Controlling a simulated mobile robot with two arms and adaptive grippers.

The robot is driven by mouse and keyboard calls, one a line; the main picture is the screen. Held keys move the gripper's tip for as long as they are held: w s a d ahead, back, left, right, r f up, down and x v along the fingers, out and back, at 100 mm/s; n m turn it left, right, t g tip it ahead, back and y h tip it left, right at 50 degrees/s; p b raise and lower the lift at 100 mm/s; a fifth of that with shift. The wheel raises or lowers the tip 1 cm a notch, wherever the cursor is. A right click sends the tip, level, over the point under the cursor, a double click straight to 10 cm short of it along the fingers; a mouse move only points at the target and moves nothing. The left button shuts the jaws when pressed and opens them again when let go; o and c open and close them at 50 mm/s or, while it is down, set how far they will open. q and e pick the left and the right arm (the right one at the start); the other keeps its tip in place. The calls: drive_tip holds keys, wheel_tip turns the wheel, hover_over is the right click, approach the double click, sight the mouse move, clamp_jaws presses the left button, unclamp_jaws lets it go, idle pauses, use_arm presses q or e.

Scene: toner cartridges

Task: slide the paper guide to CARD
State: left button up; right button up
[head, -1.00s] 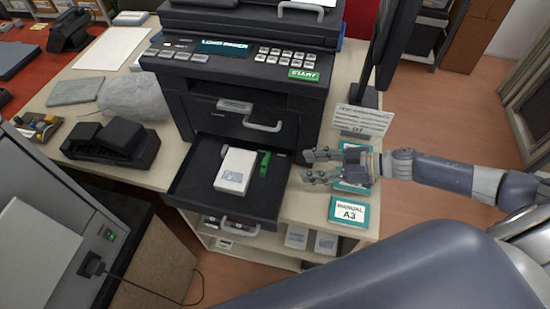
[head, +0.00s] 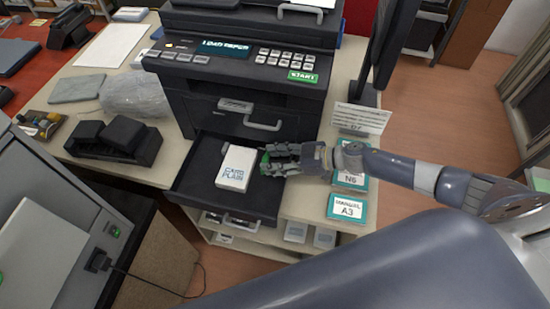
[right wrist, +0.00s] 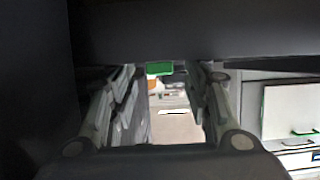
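The open drawer (head: 192,189) of the black printer holds a white block (head: 235,170) with blue lettering, the last word of which looks like PLAIN. The green paper guide (head: 264,159) is just right of the block and mostly hidden by my right gripper (head: 273,159). In the right wrist view a green piece (right wrist: 159,68) shows near the fingertips, and the two fingers (right wrist: 165,90) stand apart with a gap between them. I cannot tell whether they touch the guide. A CARD mark is not clearly readable. My left gripper is not in view.
The printer's control panel (head: 240,60) is above the drawer. Manuals (head: 347,208) and a sign card (head: 360,119) are on the table at right. A black tray (head: 115,141) and a plastic-wrapped packet (head: 135,96) lie at left.

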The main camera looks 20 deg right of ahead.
sight(265, 159)
clamp_jaws()
drive_tip(key=shift+w+a+r+p, duration=0.2)
drive_tip(key=shift+w+a+p, duration=0.55)
drive_tip(key=shift+a, duration=0.4)
drive_tip(key=shift+w+a+f, duration=0.15)
drive_tip(key=shift+w+a, duration=0.05)
drive_tip(key=shift+o, duration=0.6)
unclamp_jaws()
drive_tip(key=shift+a, duration=0.1)
drive_tip(key=shift+s+d, duration=0.1)
drive_tip(key=shift+d, duration=0.1)
drive_tip(key=v, duration=1.1)
drive_tip(key=shift+s+d, duration=0.2)
